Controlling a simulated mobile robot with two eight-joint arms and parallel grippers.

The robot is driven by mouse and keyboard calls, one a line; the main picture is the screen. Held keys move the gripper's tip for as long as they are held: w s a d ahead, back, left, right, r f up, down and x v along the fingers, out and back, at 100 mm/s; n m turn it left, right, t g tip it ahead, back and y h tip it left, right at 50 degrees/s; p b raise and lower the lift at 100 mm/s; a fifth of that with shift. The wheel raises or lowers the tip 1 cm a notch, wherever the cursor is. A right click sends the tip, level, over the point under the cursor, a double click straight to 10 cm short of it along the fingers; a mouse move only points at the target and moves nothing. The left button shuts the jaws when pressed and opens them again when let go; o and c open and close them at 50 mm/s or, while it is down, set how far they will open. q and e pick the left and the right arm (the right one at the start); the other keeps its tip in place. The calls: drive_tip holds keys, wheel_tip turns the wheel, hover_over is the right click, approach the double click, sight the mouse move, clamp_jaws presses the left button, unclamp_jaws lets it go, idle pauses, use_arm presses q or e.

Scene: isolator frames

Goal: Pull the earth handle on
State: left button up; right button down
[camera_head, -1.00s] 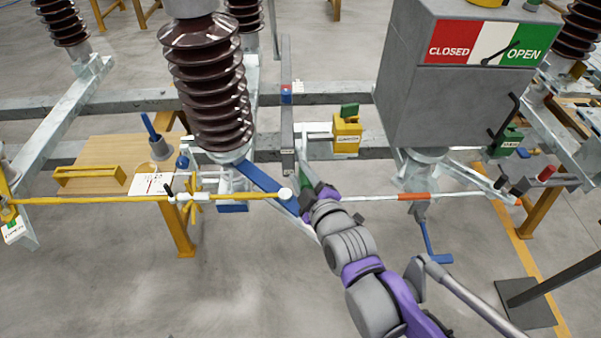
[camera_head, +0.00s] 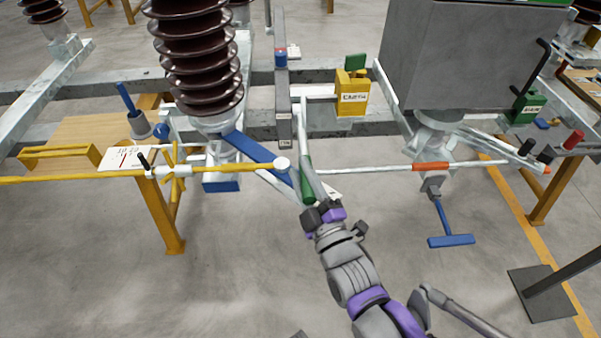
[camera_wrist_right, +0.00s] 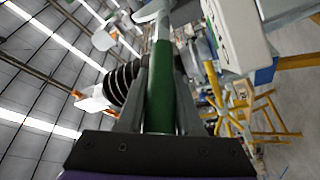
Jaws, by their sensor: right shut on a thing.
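The earth handle is a pale metal lever with a green grip (camera_head: 307,182). It stands in the middle of the head view, in front of a grey upright post. My right gripper (camera_head: 322,212) is at the lower end of the grip and is shut on it. In the right wrist view the green grip (camera_wrist_right: 161,88) runs between the two fingers (camera_wrist_right: 160,100), and the pale lever goes on beyond it. The fingers hide part of the grip. My left gripper is not in view.
A yellow rod (camera_head: 225,168) ends just left of the handle, and a thin rod with an orange band (camera_head: 430,167) runs to the right. A blue bar (camera_head: 258,158) slants behind. A yellow box (camera_head: 352,93) and a blue T-handle (camera_head: 450,240) are nearby. The floor in front is open.

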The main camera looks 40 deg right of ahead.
idle(0.4)
drive_tip(key=c, duration=0.6)
unclamp_jaws()
drive_tip(key=shift+f, duration=0.1)
